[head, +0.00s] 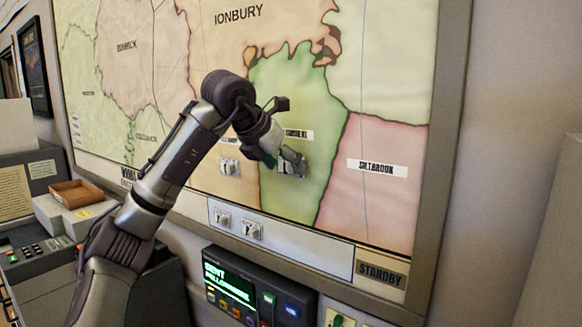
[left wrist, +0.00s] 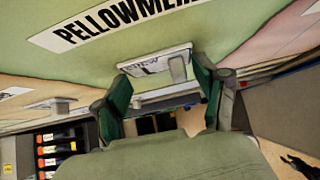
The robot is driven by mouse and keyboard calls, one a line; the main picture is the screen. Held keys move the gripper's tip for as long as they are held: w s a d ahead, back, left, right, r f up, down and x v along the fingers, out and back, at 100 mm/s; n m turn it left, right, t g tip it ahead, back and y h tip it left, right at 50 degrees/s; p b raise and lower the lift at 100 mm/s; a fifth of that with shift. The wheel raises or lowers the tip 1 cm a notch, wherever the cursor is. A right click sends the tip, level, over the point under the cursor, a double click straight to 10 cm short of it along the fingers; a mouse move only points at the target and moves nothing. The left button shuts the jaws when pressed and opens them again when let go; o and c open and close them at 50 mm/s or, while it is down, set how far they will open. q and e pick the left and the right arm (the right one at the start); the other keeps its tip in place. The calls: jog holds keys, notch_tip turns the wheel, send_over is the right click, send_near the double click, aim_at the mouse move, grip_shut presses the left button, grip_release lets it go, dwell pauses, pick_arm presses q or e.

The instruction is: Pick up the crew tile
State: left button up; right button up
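Small white crew tiles with raised grips are on the wall map. One tile (head: 283,168) is in the green region, below a white name label; in the left wrist view this tile (left wrist: 150,62) shows its grip facing me. My left gripper (head: 279,156) is at this tile, partly covering it in the head view. In the left wrist view my left gripper (left wrist: 165,88) has its green-padded fingers spread apart, with the tile just beyond and between them. Contact cannot be told. Another tile (head: 229,167) is in the orange region. My right gripper is not in view.
Two tiles, a left one (head: 221,217) and a right one (head: 251,231), sit on the white strip marked STANDBY under the map (head: 390,70). A console (head: 258,290) with a lit green screen juts out below. A brown tray (head: 76,194) is at left.

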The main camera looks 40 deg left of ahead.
pick_arm(q)
jog(key=shift+s+r, duration=0.1)
jog(key=shift+s, duration=0.05)
grip_shut()
notch_tip(320, 180, up, 7)
jog(key=shift+f+b, duration=0.1)
jog(key=shift+b, duration=0.55)
jog(key=s+d+p, duration=0.1)
jog(key=s+d, duration=0.1)
jog(key=s, duration=1.7)
jog(key=shift+s+p, duration=0.25)
jog(key=shift+p, duration=0.05)
